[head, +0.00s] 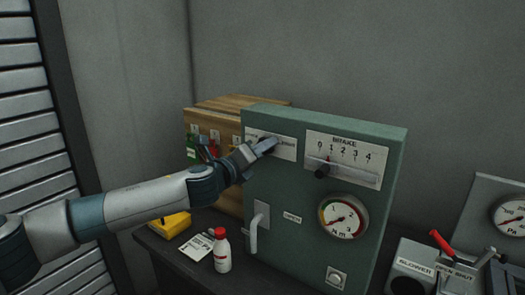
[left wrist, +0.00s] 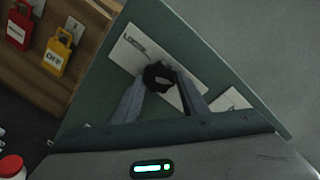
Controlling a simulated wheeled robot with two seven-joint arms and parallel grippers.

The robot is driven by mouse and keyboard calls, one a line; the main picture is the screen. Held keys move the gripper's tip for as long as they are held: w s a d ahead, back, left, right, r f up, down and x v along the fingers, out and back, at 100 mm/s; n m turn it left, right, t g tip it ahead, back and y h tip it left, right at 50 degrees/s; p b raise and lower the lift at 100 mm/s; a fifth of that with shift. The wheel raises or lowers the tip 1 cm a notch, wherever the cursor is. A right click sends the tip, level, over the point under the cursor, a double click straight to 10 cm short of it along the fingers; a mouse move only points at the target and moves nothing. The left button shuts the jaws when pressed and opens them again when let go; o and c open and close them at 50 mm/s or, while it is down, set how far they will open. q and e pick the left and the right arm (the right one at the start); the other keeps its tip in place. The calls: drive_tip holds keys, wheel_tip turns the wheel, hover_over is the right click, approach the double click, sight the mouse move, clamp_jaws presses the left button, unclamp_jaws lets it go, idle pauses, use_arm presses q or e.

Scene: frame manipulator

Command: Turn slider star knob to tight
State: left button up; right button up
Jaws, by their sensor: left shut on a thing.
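The black star knob (left wrist: 157,76) sits on a white label plate (left wrist: 127,51) on the green panel. The plate also shows in the head view (head: 286,152); a word like "LOOSE" is at one end, and the other end's word is not readable. My left gripper (head: 266,146) reaches the plate from the left. In the left wrist view its two fingers stand on either side of the knob, shut on it. In the head view the fingers mostly hide the knob. My right gripper is in neither view.
Below are a round gauge (head: 343,217) and a grey lever (head: 254,233). A white bottle with a red cap (head: 222,251) stands in front. A wooden board with padlocks (head: 215,136) is behind left.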

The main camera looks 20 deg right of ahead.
use_arm(q)
drive_tip(key=shift+f+m, duration=0.2)
drive_tip(key=shift+m, duration=0.7)
drive_tip(key=o, duration=1)
drive_tip(key=shift+o, duration=0.2)
drive_tip(key=shift+s+a+r, duration=0.1)
drive_tip(key=b+v, duration=0.6)
drive_tip(key=v, duration=1.1)
drive_tip(key=shift+s, duration=0.15)
drive_tip(key=shift+f, duration=0.25)
